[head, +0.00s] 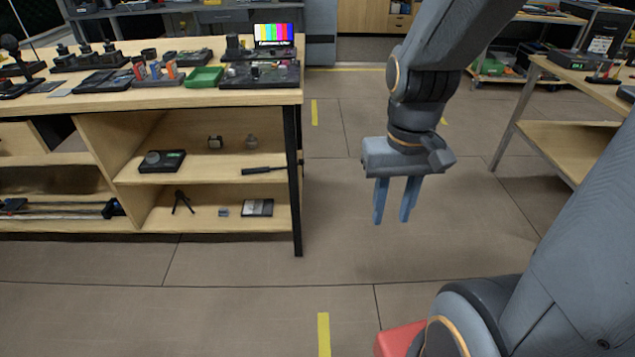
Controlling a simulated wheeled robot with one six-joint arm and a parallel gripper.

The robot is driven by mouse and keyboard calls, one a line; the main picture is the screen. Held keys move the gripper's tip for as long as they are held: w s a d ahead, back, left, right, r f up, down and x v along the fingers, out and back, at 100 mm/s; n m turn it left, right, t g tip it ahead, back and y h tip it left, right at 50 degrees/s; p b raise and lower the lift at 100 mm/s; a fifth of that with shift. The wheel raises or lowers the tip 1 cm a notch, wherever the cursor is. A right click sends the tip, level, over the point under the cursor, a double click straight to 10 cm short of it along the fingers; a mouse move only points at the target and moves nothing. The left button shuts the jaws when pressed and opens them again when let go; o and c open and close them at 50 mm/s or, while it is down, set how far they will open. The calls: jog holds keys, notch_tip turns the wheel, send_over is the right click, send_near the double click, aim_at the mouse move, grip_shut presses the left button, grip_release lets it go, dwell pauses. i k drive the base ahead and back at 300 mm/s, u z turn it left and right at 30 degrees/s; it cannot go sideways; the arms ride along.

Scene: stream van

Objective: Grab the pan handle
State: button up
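A slim dark rod with a thicker end (263,170) lies on the upper shelf of the wooden bench, near its right end. It looks like the pan handle, but it is too small to be certain. It points left to right, and its right tip reaches the dark front post. My gripper (391,219) hangs in the air over the open floor, to the right of the bench and apart from the rod. Its two blue-grey fingers point down with a gap between them, and nothing is held.
The wooden bench (220,98) stands at left, its top crowded with trays and gear. The dark post (292,200) stands at its right end. A small tripod (182,202) is on the lower shelf. Another bench (570,150) stands at right. The floor between is clear.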

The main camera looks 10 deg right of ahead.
aim_at(258, 169)
jog(key=u, duration=0.85)
jog(key=k, duration=0.1)
jog(key=z, duration=1.85)
jog(key=i, duration=1.6)
jog(key=u, duration=0.75)
